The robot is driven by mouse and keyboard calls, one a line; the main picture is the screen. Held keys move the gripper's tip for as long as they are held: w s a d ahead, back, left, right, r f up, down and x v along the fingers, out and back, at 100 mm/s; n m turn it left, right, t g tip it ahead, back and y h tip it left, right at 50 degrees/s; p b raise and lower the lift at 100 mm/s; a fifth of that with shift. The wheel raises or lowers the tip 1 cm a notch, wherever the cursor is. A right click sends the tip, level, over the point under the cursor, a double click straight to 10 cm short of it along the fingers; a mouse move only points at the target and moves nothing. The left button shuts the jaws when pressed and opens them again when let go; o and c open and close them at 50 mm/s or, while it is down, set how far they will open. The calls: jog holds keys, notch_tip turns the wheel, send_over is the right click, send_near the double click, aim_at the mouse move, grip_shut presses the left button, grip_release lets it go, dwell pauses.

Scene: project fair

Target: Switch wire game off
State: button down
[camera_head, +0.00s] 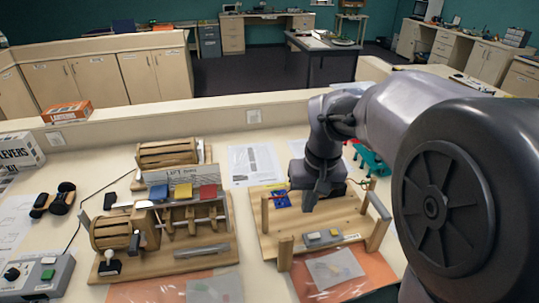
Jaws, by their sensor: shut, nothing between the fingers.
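What looks like the wire game is a wooden board (345,212) with upright posts, on the table right of centre. My arm hides part of the board's back.
A wooden lift model (170,235) with coloured blocks stands left of the board. A control box (40,275) with a green button is at the front left. Orange sheets (345,275) lie in front. A teal object (372,160) is behind. A low ledge runs along the back.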

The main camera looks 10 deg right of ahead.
jog(key=n+g+p, duration=0.1)
jog(key=g+p, duration=0.1)
send_over(308, 241)
notch_tip(308, 241, down, 5)
jog(key=shift+d+f, duration=0.1)
jog(key=shift+f, duration=0.1)
jog(key=shift+f, duration=0.1)
notch_tip(308, 241, down, 14)
jog(key=b, duration=0.5)
jog(key=shift+s+f, duration=0.1)
jog(key=shift+f, duration=0.05)
